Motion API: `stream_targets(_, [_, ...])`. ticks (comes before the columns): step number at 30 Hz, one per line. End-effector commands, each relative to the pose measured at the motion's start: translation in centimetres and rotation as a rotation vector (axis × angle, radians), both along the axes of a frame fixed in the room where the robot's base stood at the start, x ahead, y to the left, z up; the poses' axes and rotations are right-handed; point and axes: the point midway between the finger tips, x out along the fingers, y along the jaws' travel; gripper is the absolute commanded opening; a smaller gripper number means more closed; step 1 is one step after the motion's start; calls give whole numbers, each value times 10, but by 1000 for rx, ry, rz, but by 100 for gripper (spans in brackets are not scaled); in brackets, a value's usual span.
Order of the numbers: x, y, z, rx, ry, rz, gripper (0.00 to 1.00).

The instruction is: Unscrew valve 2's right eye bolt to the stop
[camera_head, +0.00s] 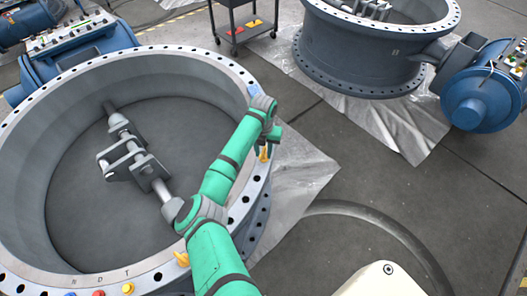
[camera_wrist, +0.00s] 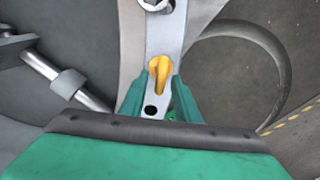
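A yellow eye bolt (camera_wrist: 159,72) stands on the grey flange rim in the wrist view. In the head view an eye bolt (camera_head: 264,154) shows on the right side of the large left valve's flange (camera_head: 237,88), just below my gripper (camera_head: 272,130). In the wrist view the two green fingers of my gripper (camera_wrist: 158,84) are apart, one on each side of the eye bolt, with gaps visible. I cannot tell how far down the fingertips reach. Another yellow eye bolt (camera_head: 181,259) sits on the near rim, beside my arm. No valve number is readable.
The left valve's shaft and bracket (camera_head: 135,160) cross its open bore. Coloured knobs (camera_head: 128,289) sit on the near rim. A second valve (camera_head: 360,50) stands on plastic sheet at upper right, with a blue actuator (camera_head: 475,100). A cart (camera_head: 240,30) stands behind.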

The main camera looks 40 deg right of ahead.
Motion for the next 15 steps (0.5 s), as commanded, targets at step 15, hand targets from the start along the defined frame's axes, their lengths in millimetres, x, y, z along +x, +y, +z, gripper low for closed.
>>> stream_targets(15, [0, 0, 0, 1, 0, 2, 0])
